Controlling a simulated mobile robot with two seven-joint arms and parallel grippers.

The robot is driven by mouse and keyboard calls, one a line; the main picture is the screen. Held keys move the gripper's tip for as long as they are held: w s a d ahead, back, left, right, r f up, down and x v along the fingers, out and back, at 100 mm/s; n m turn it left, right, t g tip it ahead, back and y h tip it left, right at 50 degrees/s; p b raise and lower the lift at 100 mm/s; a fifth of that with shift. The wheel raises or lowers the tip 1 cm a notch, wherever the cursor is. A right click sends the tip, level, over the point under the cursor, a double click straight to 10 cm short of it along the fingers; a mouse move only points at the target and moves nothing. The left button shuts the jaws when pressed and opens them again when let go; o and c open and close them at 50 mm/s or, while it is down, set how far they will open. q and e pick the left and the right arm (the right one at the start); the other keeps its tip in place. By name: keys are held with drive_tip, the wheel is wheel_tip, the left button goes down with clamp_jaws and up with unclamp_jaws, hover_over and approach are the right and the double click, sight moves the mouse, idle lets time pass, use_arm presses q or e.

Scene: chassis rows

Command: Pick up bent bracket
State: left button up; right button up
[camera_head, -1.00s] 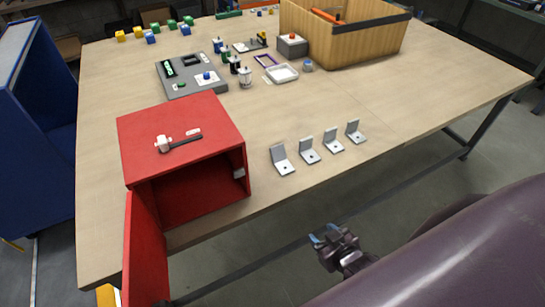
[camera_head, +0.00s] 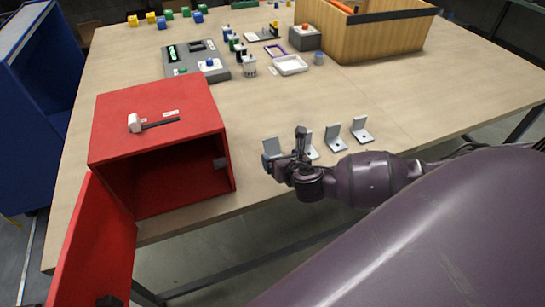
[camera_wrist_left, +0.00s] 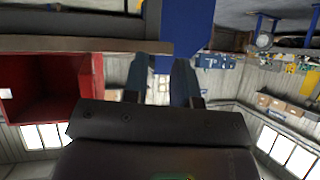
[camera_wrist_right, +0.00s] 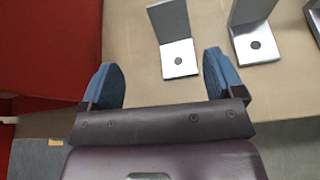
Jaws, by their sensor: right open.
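Several grey L-shaped metal brackets stand in a row near the table's front edge: the leftmost bracket (camera_head: 272,146), a second bracket (camera_head: 311,152) partly behind my gripper, a third bracket (camera_head: 335,138) and a rightmost bracket (camera_head: 361,131). I cannot clearly tell which is bent. My right gripper (camera_head: 284,158) is open and empty at the leftmost bracket, hiding part of it. In the right wrist view, the leftmost bracket (camera_wrist_right: 178,57) lies just beyond the open fingers (camera_wrist_right: 162,80). My left gripper (camera_wrist_left: 160,82) is open and empty in the left wrist view, away from the brackets.
A red box (camera_head: 155,110) with its door (camera_head: 95,240) open stands left of the brackets, a hammer (camera_head: 150,124) on top. A grey panel (camera_head: 196,62), small parts and a wooden crate (camera_head: 375,35) stand farther back. The tabletop behind the brackets is clear.

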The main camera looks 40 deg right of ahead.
sight(272, 143)
drive_tip(key=shift+w+d+r+n, duration=0.15)
drive_tip(key=shift+w+d+n, duration=0.2)
drive_tip(key=shift+d+n, duration=0.15)
drive_tip(key=shift+w+d, duration=0.15)
drive_tip(key=shift+w, duration=0.15)
drive_tip(key=b+x, duration=0.1)
drive_tip(key=x, duration=0.4)
drive_tip(key=shift+w, duration=0.1)
drive_tip(key=b+x, duration=0.1)
drive_tip(key=x, duration=0.3)
drive_tip(key=shift+d+f+b, duration=0.1)
drive_tip(key=shift+f+b, duration=0.25)
drive_tip(key=shift+w+d, duration=0.1)
drive_tip(key=shift+w, duration=0.25)
drive_tip(key=shift+c, duration=0.4)
drive_tip(key=c, duration=1)
